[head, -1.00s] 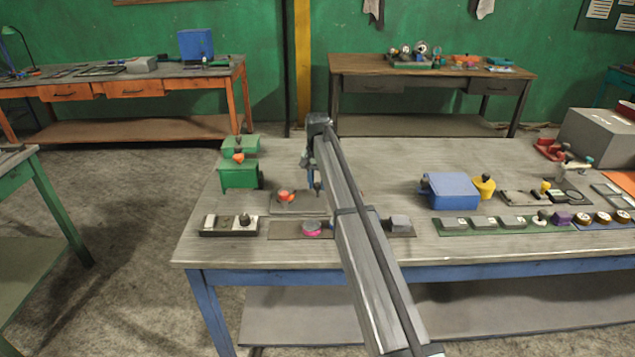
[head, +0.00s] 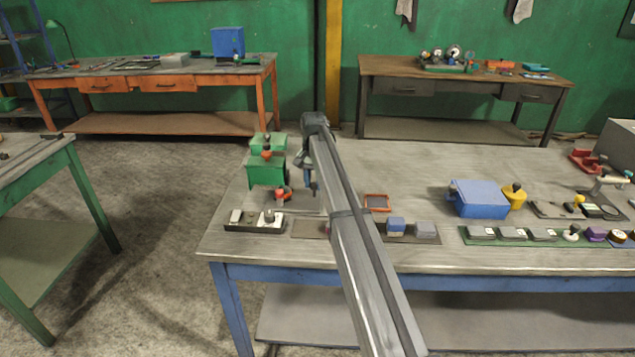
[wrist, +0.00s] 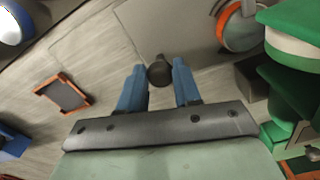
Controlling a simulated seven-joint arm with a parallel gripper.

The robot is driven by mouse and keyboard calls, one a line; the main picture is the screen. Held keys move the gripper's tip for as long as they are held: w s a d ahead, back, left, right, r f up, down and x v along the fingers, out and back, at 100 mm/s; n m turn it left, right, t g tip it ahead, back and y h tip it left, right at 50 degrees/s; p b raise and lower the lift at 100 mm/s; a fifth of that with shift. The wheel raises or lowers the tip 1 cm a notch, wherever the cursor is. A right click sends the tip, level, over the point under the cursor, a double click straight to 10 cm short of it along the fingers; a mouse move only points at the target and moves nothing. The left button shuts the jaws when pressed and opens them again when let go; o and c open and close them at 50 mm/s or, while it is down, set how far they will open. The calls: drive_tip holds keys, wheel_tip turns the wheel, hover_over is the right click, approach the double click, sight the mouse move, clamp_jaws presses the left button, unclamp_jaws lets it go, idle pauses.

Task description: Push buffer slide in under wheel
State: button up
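A green machine (head: 266,172) stands at the table's left end. It also shows at the right of the wrist view (wrist: 294,60). An orange-red round part (head: 283,193) sits low beside it on a grey plate (head: 256,198). In the wrist view, an orange-rimmed round part with a grey face (wrist: 240,32) is close to the green body. I cannot tell slide from wheel for certain. My gripper (wrist: 158,66) is open, pointing down at the plate's edge. A dark round knob (wrist: 159,74) stands between its blue fingers, with slight gaps visible. My arm hides part of the table.
An orange-rimmed tray (head: 376,203) lies right of my arm. A black-and-white holder (head: 255,222) is at the front left. Blue and grey blocks (head: 397,225) stand on a strip at the front. A blue box (head: 478,198) stands further right. The table between is mostly clear.

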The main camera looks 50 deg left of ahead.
drive_tip(key=o, duration=0.5)
drive_tip(key=shift+c, duration=0.2)
wheel_tip(320, 180, up, 14)
idle(0.4)
